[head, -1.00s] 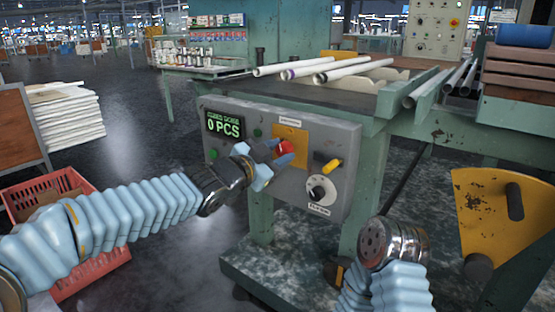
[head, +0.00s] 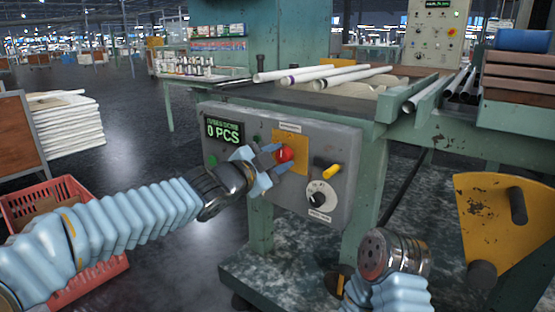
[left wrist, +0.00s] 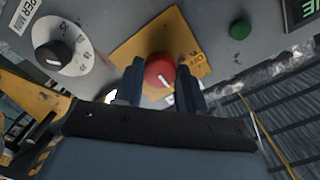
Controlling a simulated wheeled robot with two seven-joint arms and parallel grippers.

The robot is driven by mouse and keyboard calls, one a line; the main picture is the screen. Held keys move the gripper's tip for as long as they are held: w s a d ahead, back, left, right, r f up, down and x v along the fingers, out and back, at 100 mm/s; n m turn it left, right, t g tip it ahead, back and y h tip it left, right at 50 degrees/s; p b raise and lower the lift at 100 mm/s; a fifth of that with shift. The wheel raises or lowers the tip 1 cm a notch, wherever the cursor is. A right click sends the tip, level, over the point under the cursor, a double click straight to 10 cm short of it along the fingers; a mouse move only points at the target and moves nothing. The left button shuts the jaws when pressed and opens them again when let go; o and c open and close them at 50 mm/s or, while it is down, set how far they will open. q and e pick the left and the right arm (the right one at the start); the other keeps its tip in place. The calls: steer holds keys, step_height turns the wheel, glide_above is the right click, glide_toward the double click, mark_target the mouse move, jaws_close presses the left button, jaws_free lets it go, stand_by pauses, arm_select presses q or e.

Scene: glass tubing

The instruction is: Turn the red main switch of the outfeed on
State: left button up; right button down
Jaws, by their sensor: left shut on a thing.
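The red main switch (head: 284,154) is a round knob on a yellow plate (head: 291,138) on the grey control box (head: 345,150). In the left wrist view the red knob (left wrist: 160,71) shows a white mark line, tilted in the picture. My left gripper (head: 273,162) is at the knob, with its blue fingers (left wrist: 163,82) on either side of it, shut on it. My right arm (head: 395,250) shows at the lower right; its fingers cannot be made out.
The box also carries a display reading 0 PCS (head: 224,131), a yellow-handled switch (head: 333,172), a black dial (head: 320,198) and green buttons. Glass tubes (head: 320,75) lie on the table above. A red crate (head: 40,205) stands at the lower left.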

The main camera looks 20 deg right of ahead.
arm_select(q)
steer(key=o, duration=1.1)
steer(key=shift+c, duration=0.2)
steer(key=p+v, duration=0.1)
steer(key=v, duration=1.2)
steer(key=shift+s+a, duration=0.3)
